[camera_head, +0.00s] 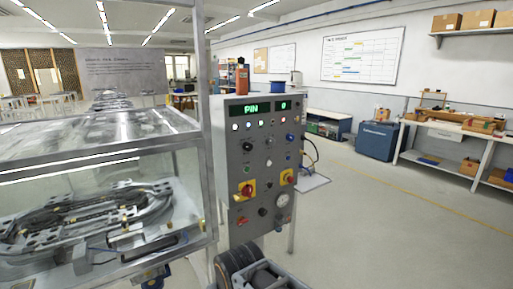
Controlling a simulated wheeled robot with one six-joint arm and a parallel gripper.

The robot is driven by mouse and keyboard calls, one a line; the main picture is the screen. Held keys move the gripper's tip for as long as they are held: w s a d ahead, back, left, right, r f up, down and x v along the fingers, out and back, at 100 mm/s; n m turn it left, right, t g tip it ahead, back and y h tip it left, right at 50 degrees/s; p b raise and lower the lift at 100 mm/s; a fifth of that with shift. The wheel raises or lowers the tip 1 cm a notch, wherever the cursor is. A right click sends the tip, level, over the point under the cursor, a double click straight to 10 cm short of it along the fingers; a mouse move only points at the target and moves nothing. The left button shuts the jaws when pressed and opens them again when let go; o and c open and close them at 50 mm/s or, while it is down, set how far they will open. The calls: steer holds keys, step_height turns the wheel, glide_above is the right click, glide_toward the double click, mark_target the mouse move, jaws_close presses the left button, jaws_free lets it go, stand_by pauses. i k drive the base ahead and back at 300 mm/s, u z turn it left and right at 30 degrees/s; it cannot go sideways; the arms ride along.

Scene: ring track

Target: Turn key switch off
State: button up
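A grey control panel (262,165) stands upright in the middle, with lit green displays reading "PIN" and a digit at its top. Below them are rows of small lights, knobs and buttons. A red and yellow rotary switch (246,190) sits at the lower left, and a second one (288,177) at the lower right. A small dark control (263,211) sits between and below them. The controls are too small to tell which is the key switch or how it is turned. My gripper's fingers are not in view; part of my arm appears at the bottom centre.
A glass-covered case (90,200) with the ring track inside fills the left, its metal post close to the panel. A blue cabinet (377,140) and workbench (455,150) stand right.

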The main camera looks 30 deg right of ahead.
mark_target(268, 184)
steer(key=k, duration=0.55)
steer(key=z, duration=0.4)
steer(key=i, duration=1.45)
steer(key=u, duration=0.05)
